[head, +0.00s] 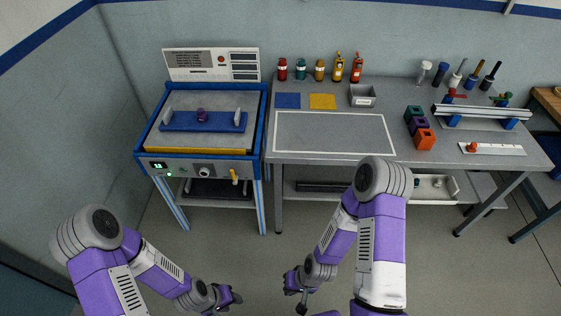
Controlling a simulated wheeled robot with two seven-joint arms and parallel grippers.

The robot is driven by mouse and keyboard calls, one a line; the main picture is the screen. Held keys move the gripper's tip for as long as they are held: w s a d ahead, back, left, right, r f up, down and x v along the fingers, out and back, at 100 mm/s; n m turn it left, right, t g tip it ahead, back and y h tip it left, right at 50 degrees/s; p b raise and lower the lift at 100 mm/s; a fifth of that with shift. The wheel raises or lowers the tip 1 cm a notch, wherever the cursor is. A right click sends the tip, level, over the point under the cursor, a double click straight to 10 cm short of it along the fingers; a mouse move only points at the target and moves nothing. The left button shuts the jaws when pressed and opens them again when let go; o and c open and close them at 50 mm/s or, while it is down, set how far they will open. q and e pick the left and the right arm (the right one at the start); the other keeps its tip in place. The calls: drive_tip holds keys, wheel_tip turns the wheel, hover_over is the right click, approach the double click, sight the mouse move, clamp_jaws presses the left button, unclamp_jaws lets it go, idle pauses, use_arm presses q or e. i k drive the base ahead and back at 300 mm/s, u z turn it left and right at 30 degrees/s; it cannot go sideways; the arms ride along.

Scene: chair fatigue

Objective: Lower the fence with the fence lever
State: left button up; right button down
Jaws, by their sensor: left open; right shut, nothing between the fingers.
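A blue-framed machine (258,125) stands at the left with a grey top. A yellow bar (195,151) runs along the front of its top; it looks like the fence, raised a little above the front panel. A small yellow lever (235,175) sticks out at the right of the front panel, likely the fence lever. My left gripper (232,298) is open and empty, low in front of the machine and well apart from it. My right gripper (301,303) is shut and empty, to the right of the left one, also away from the lever.
A blue plate with a purple knob (202,115) lies on the machine top. The grey workbench (330,160) to the right holds bottles, a metal tray (362,95), coloured blocks (424,139) and a rail (482,112). The floor before the machine is clear.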

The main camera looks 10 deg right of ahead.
sight(233, 176)
drive_tip(key=z, duration=0.2)
drive_tip(key=i, duration=1.05)
drive_tip(key=u, duration=0.3)
